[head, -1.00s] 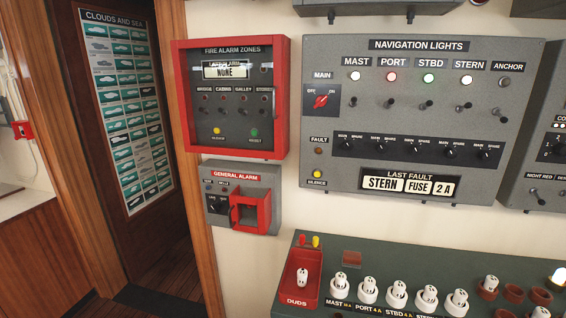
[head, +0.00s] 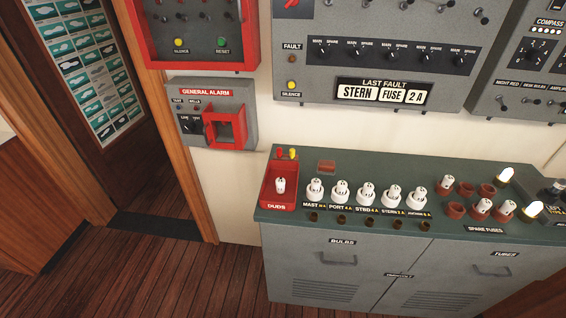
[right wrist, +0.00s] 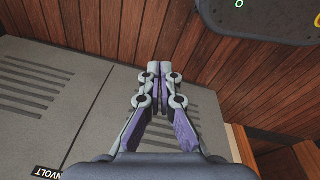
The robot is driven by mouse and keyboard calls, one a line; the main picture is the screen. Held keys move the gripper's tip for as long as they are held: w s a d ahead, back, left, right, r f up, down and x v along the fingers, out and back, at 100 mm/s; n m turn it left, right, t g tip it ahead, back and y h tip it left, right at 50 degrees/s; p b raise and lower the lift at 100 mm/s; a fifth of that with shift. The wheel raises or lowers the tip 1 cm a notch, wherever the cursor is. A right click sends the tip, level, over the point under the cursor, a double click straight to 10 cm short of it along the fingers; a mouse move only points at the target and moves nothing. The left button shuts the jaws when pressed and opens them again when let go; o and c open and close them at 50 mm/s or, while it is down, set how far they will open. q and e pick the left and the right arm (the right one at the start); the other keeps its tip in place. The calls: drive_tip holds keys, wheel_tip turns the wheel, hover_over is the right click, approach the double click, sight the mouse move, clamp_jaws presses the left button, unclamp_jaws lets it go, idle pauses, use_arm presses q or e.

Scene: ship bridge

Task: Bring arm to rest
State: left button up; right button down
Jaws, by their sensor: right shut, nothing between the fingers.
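My right gripper (right wrist: 160,68) shows in the right wrist view with its two fingers together and nothing between them. It points down past the grey cabinet front (right wrist: 80,85) toward the wooden plank floor (right wrist: 150,25), apart from both as far as I can see. Neither of my arms shows in the head view. My left gripper is out of view.
In the head view a grey cabinet (head: 330,265) carries a red duds tray (head: 278,205), several white fuse holders (head: 341,193) and spare fuses. Wall panels, including the general alarm box (head: 212,113), hang above. Open plank floor (head: 150,270) lies left, by a doorway.

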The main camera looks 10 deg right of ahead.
drive_tip(key=s+f, duration=0.3)
drive_tip(key=s, duration=0.4)
drive_tip(key=shift+s+f, duration=0.1)
idle(0.6)
